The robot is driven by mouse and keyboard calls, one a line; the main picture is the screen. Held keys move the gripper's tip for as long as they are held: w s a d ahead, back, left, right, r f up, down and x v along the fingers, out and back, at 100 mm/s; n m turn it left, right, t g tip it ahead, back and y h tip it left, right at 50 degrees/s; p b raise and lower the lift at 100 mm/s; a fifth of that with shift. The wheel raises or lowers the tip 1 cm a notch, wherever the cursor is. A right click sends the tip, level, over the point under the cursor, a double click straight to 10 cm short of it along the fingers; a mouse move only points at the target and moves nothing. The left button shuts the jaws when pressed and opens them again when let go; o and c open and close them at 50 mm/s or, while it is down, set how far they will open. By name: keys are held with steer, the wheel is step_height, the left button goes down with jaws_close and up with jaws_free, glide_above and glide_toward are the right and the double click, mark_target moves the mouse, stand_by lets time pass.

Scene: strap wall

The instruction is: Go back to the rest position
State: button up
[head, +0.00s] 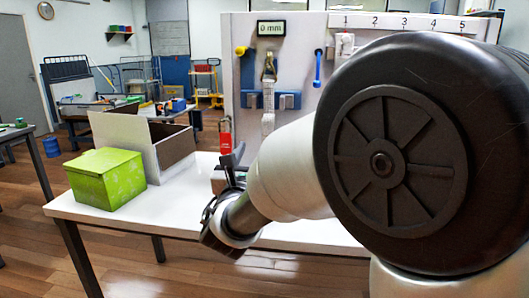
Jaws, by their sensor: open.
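My arm covers the right part of the table and much of the wall panel (237,92). On the panel, a pale strap (268,124) hangs from a metal hook (269,66) below a display (271,29) that reads 0 mm. A red item (225,138) stands just behind the gripper.
A green box (105,180) and an open grey-brown carton (172,147) stand on the left of the white table (185,208). A blue bracket (288,100), a blue-topped peg (317,66) and a numbered strip (400,22) are on the panel. Wooden floor (30,240) is clear at the lower left.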

steer(key=s+d+f+m+g+h, duration=0.1)
steer(key=s+d+m+g+h, duration=0.35)
steer(key=d+m, duration=0.6)
steer(key=s+d+f+m+g+h, duration=0.1)
steer(key=s+d+m+g+h, duration=0.4)
steer(key=d, duration=1)
steer(key=s+d+f+m+g+y, duration=0.1)
steer(key=s+f+m+g+y, duration=0.25)
steer(key=s+m, duration=0.45)
steer(key=s+d+f+m+g+y, duration=0.1)
steer(key=s+f+m+g+y, duration=0.15)
steer(key=s+f+m, duration=0.6)
steer(key=s+a+r+m+t+y, duration=0.1)
steer(key=s+a+r+m+y, duration=0.2)
steer(key=s+a+y, duration=0.2)
step_height(320, 180, up, 28)
steer(key=p, duration=2.7)
steer(key=shift+a+p, duration=0.3)
steer(key=shift+a, duration=0.15)
